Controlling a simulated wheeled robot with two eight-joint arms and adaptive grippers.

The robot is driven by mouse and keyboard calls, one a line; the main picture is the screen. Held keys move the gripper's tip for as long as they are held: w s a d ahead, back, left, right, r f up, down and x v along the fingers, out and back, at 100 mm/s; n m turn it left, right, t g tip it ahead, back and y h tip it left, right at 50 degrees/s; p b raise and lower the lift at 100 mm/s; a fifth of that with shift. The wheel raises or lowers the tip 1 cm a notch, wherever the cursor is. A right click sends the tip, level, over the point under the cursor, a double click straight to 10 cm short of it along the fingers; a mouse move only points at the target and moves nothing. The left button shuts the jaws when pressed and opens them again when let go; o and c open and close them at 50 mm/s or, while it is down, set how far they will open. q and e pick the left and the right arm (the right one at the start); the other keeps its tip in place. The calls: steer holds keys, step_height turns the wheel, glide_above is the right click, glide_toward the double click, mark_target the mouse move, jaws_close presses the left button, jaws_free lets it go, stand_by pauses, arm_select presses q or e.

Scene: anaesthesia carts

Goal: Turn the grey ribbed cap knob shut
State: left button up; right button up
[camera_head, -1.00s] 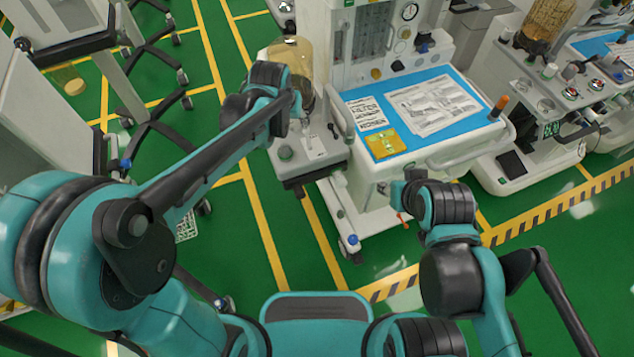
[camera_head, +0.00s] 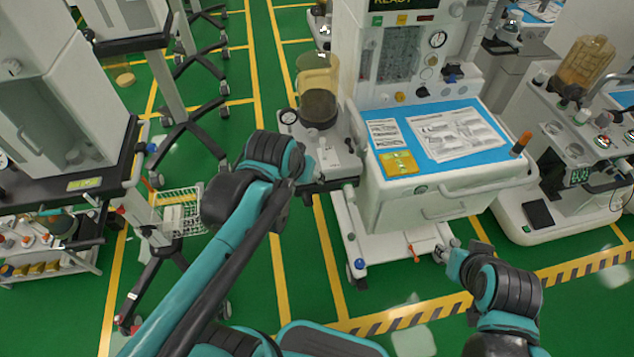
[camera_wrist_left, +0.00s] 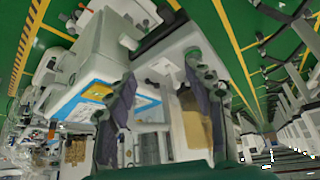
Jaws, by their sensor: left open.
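My left gripper (camera_head: 308,168) is beside the near left side of the white anaesthesia cart (camera_head: 385,200), below the amber canister (camera_head: 318,75). In the left wrist view my left gripper (camera_wrist_left: 161,66) has its two dark fingers spread wide, with nothing visibly held between them. A pale part of the machine shows in the gap. I cannot pick out the grey ribbed cap knob with certainty; my left wrist and gripper cover part of the side unit near the canister. My right gripper (camera_head: 447,256) is low in front of the cart's right side; its fingers are too small to read.
A blue-topped work surface (camera_head: 460,133) with papers and a yellow pad (camera_head: 398,163) is right of the canister. A second machine (camera_head: 560,150) stands at the right. A wire basket (camera_head: 178,210) and a dark-topped cart (camera_head: 90,180) are at the left. Green floor is open in front.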

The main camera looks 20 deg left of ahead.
arm_select(q)
steer(key=shift+s+d, duration=0.1)
steer(key=shift+s, duration=0.1)
steer(key=g+p, duration=0.2)
steer(key=p, duration=0.8)
glide_above(312, 132)
steer(key=s, duration=0.3)
step_height(312, 132, down, 4)
steer(key=b+x, duration=0.2)
steer(key=x, duration=0.6)
steer(key=shift+s, duration=0.1)
